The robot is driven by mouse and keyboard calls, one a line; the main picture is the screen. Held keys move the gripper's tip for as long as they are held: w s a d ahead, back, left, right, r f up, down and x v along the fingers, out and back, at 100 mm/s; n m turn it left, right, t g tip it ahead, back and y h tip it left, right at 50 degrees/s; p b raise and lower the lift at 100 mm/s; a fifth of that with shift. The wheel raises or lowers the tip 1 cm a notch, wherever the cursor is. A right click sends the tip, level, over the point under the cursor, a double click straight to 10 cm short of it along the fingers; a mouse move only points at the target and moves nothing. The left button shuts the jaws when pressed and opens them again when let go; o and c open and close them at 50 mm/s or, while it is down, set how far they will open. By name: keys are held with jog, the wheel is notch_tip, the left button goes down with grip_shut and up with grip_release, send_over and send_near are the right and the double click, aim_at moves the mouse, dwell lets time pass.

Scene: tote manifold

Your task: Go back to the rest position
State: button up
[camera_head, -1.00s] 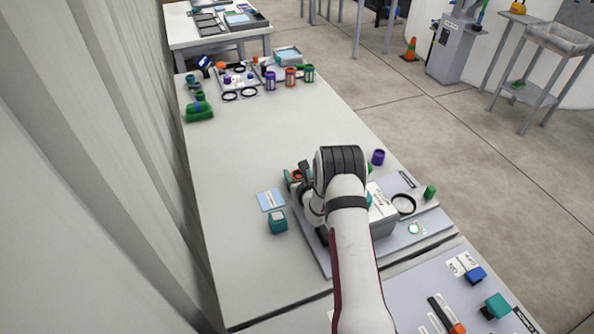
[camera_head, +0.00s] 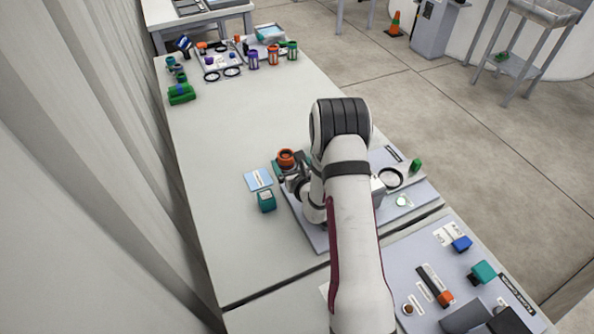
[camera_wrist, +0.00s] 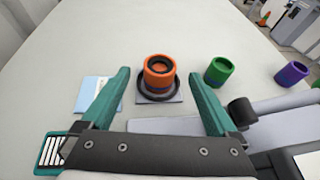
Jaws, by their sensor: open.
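My gripper (camera_wrist: 158,84) is open, its two teal fingers spread apart with nothing held between them. An orange cylinder (camera_wrist: 159,70) stands upright in a dark ring on a small grey plate, seen between and beyond the fingertips. The cylinder (camera_head: 286,156) also shows in the head view, just beyond my gripper (camera_head: 290,177). My wrist and forearm hide much of the grey board (camera_head: 320,240) in the head view.
Green (camera_wrist: 219,71) and purple (camera_wrist: 291,74) cylinders stand to the right in the wrist view. Several items crowd the table's far end; the table between is clear.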

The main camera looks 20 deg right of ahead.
jog(key=v, duration=0.7)
jog(key=shift+s+r, duration=0.1)
jog(key=shift+s, duration=0.15)
jog(key=s+a+r+n+g+y, duration=0.1)
jog(key=a+r+n+y, duration=1.05)
jog(key=a+r, duration=0.6)
jog(key=s+a+r+n+g, duration=0.2)
jog(key=s+a+n+g, duration=0.2)
jog(key=s+a+n, duration=0.25)
jog(key=s+r+n+g+h, duration=0.1)
jog(key=s+n+g+h, duration=0.25)
jog(key=s+n, duration=0.7)
jog(key=s+d+r+n+t+h, duration=0.3)
jog(key=s+d+n+h, duration=0.15)
jog(key=d, duration=0.25)
jog(key=s+f+m+g, duration=0.1)
jog(key=s+f+g, duration=0.7)
jog(key=s, duration=0.1)
